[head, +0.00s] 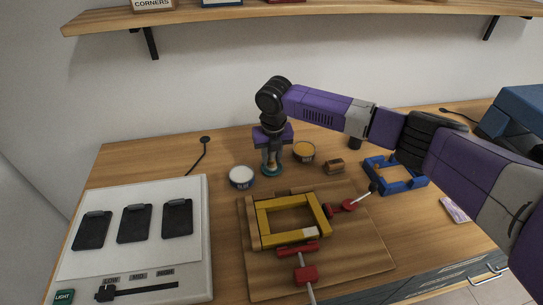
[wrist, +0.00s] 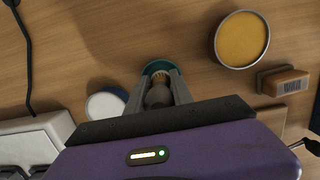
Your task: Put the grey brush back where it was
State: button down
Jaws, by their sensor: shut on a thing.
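My gripper (head: 272,157) points straight down over the back middle of the table, and its fingers also show in the wrist view (wrist: 158,92). It is shut on a small upright thing with a tan, wooden-looking handle, which I take to be the grey brush (wrist: 157,97). The fingers hide most of it, and no grey part shows clearly. Directly below the fingertips is a round teal piece with a dark middle (wrist: 155,67), also seen in the head view (head: 272,172). I cannot tell whether the brush touches it or stands in it.
A white-filled tub (head: 241,177) stands to the left, and an orange-filled tub (head: 304,151) to the right. A brown block brush (head: 334,167) lies farther right. A yellow clamped frame (head: 262,222) is in front, a blue frame (head: 405,185) at right, and a white panel (head: 190,245) at left.

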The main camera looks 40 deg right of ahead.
jog(key=shift+f, duration=0.2)
jog(key=c, duration=1.1)
grip_release()
jog(key=shift+r, duration=0.1)
jog(key=r, duration=0.4)
jog(key=s+r, duration=0.1)
jog(key=r, duration=0.3)
jog(key=a+r+b, duration=0.1)
jog(key=r, duration=0.3)
jog(key=shift+s+r, duration=0.1)
jog(key=shift+s, duration=0.15)
